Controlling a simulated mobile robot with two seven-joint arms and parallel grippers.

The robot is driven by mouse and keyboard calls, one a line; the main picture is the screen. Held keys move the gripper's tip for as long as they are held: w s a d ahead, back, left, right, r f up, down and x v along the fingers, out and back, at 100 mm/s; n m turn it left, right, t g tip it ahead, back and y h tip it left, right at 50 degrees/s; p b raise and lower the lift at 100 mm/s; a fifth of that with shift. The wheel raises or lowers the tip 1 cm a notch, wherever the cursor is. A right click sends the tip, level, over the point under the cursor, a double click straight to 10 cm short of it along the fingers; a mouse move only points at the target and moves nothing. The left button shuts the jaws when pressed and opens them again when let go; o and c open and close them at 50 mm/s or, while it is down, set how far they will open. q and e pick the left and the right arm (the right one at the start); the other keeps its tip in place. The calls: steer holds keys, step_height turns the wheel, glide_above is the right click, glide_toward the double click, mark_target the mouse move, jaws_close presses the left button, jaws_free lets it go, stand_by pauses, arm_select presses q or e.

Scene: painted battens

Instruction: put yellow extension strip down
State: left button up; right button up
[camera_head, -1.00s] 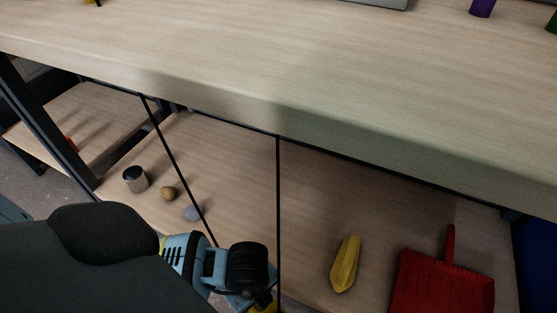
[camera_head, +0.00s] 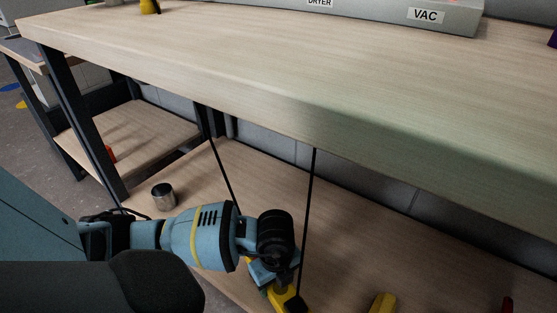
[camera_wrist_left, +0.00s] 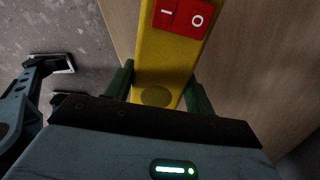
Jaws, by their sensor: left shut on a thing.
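The yellow extension strip (camera_wrist_left: 172,62) has a red switch marked with a line and a circle. In the left wrist view it runs up from between the two dark green fingers of my left gripper (camera_wrist_left: 160,92). My left gripper (camera_head: 270,284) is shut on the strip. In the head view a yellow end of the strip (camera_head: 290,300) shows just below the gripper, near the bottom edge; most of it is hidden or out of frame. I cannot tell whether the strip touches a surface. My right gripper is not in view.
A wooden bench top (camera_head: 330,110) spans above a lower wooden shelf (camera_head: 380,245). A metal cylinder (camera_head: 163,196) stands on the shelf. A yellow object (camera_head: 382,303) and a red one (camera_head: 507,305) show at the bottom edge. Thin dark rods cross the front. A grey panel labelled VAC (camera_head: 440,15) sits on top.

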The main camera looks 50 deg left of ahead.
arm_select(q)
steer(key=shift+w+a, duration=0.15)
steer(key=shift+w, duration=0.05)
steer(key=f, duration=0.1)
steer(key=f+b, duration=0.2)
steer(key=shift+w+a, duration=0.3)
steer(key=shift+f+b, duration=0.35)
steer(key=shift+b, duration=0.05)
steer(key=shift+r, duration=0.1)
steer(key=o, duration=0.9)
steer(key=shift+f, duration=0.2)
steer(key=o, duration=0.3)
steer(key=shift+r, duration=0.1)
